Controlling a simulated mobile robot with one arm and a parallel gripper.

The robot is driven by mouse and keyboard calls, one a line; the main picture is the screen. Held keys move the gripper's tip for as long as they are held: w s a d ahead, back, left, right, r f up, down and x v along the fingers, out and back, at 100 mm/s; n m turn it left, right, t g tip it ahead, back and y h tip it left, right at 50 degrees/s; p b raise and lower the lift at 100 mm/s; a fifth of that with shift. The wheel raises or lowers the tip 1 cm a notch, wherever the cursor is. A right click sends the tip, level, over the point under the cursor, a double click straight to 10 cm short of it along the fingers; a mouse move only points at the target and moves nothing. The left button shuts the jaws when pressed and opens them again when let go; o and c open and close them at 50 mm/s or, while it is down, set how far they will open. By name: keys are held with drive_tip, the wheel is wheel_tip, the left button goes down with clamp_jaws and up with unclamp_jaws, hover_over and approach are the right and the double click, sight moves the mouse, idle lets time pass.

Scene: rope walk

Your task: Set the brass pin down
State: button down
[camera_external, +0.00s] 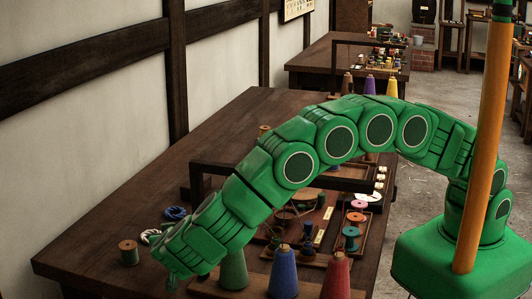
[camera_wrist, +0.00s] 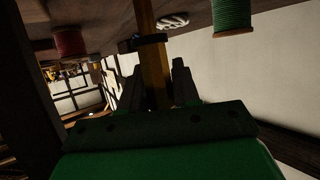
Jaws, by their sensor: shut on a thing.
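My gripper (camera_external: 172,280) is low over the near left part of the dark wooden table (camera_external: 85,250), left of the green cone spool. In the wrist view my gripper (camera_wrist: 157,88) has one dark finger on each side of a brass-coloured shaft, the brass pin (camera_wrist: 151,68), and is shut on it. The pin runs from between the fingers to the top of the picture, with a dark band across it. In the external view my gripper and wrist hide the pin. I cannot tell whether its end touches the table.
A brown spool (camera_external: 128,254) and a white rope coil (camera_external: 150,237) are near my gripper. A blue coil (camera_external: 175,213) lies behind. Green (camera_external: 233,270), blue (camera_external: 283,273) and red (camera_external: 337,278) cone spools stand to the right. The table's left side is mostly clear.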

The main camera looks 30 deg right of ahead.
drive_tip(key=c, duration=0.8)
unclamp_jaws()
drive_tip(key=shift+s+a+r, duration=0.1)
drive_tip(key=shift+s+r, duration=0.65)
drive_tip(key=shift+r, duration=0.75)
drive_tip(key=shift+s+a+r, duration=0.15)
drive_tip(key=shift+s+r, duration=0.65)
drive_tip(key=shift+r, duration=0.75)
drive_tip(key=shift+s+a+r, duration=0.1)
drive_tip(key=shift+s+r, duration=0.65)
drive_tip(key=shift+r, duration=0.75)
